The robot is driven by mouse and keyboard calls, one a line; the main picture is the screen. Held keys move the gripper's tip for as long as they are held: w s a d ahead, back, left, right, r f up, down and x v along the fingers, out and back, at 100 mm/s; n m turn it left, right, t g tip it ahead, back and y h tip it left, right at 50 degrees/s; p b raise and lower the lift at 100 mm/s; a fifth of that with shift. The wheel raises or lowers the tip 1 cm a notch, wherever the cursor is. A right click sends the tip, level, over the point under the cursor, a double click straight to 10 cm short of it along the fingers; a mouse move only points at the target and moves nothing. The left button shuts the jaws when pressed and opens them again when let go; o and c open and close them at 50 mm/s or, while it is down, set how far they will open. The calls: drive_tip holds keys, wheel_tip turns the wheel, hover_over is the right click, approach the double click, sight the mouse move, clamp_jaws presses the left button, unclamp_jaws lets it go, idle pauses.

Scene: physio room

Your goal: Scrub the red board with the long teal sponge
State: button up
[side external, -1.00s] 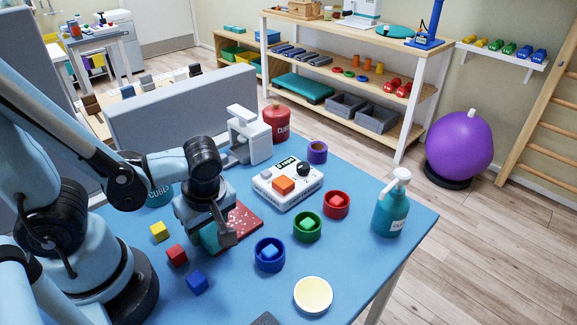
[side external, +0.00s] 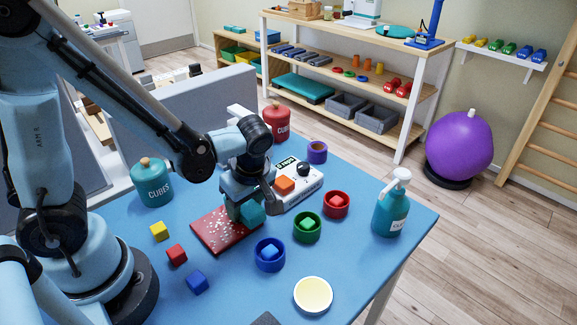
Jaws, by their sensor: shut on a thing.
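The red board (side external: 219,234) lies flat on the blue table, with white specks scattered over its visible left part. My gripper (side external: 246,203) is over the board's right end, shut on the teal sponge (side external: 251,214). The sponge is low at the board's right edge; I cannot tell whether it touches the surface. The gripper hides part of the sponge and the far right of the board.
Blue (side external: 270,255), green (side external: 307,227) and red (side external: 336,204) bowls with cubes stand close to the right of the board. A white device (side external: 304,181) is behind. Loose yellow (side external: 159,231), red (side external: 177,254) and blue (side external: 197,282) cubes lie to the left.

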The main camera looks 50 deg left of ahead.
drive_tip(key=shift+w+r, duration=0.45)
drive_tip(key=shift+r, duration=3.5)
drive_tip(key=s+d+r+m+t, duration=0.2)
drive_tip(key=d+m, duration=0.7)
drive_tip(key=d, duration=1.8)
hover_over(356, 254)
drive_tip(key=shift+h, duration=0.4)
drive_tip(key=f, duration=0.7)
drive_tip(key=shift+s+d, duration=0.35)
drive_tip(key=shift+s, duration=0.05)
drive_tip(key=shift+f, duration=2)
drive_tip(key=shift+f, duration=0.3)
